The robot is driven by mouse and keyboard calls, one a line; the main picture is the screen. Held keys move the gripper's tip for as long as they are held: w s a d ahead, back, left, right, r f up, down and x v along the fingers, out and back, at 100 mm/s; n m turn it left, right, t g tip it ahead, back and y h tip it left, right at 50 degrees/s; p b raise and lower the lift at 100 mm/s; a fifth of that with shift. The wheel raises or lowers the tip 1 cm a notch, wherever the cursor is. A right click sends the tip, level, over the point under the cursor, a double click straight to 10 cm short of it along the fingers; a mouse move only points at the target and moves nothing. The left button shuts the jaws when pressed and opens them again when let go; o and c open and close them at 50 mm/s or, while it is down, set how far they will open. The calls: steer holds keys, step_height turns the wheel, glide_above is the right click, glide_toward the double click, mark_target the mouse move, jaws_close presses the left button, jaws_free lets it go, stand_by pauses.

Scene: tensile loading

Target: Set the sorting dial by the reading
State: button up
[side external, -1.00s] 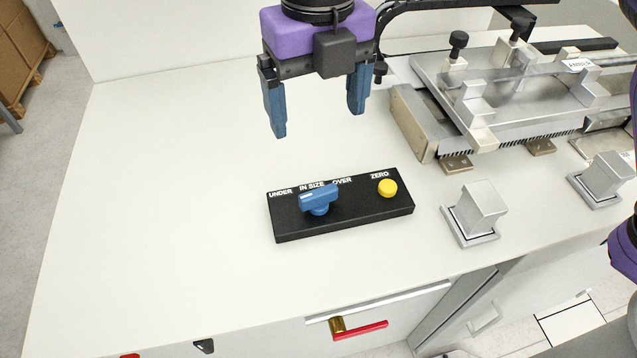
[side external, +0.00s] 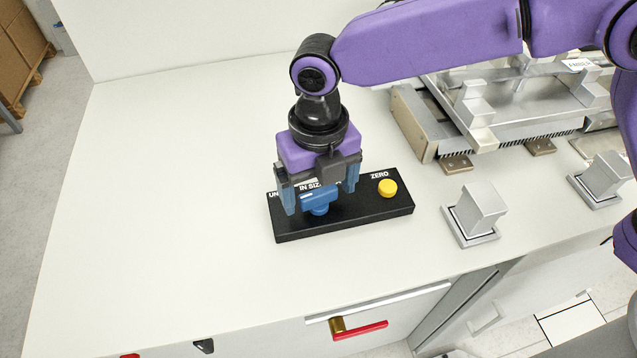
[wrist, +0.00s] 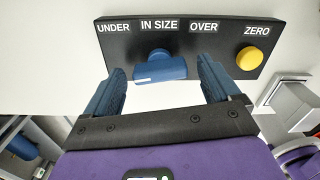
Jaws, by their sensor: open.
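The black control box (side external: 365,207) lies on the white bench, with the labels UNDER, IN SIZE, OVER and ZERO. Its blue sorting dial (side external: 318,203) also shows in the wrist view (wrist: 160,68), just below the IN SIZE label. My gripper (side external: 320,202) is open over the box, with one blue finger on each side of the dial and a gap to it on both sides in the wrist view (wrist: 163,90). Whether the fingers touch the box top is unclear. The yellow ZERO button (side external: 387,188) sits at the box's right end. No reading is legible.
A metal measuring fixture (side external: 440,125) stands at the back right. Two grey blocks on square bases, one nearer (side external: 477,212) and one farther right (side external: 603,178), stand right of the box. The bench left of the box is clear.

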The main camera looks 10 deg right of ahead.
steer(key=c, duration=1.1)
steer(key=shift+o, duration=0.2)
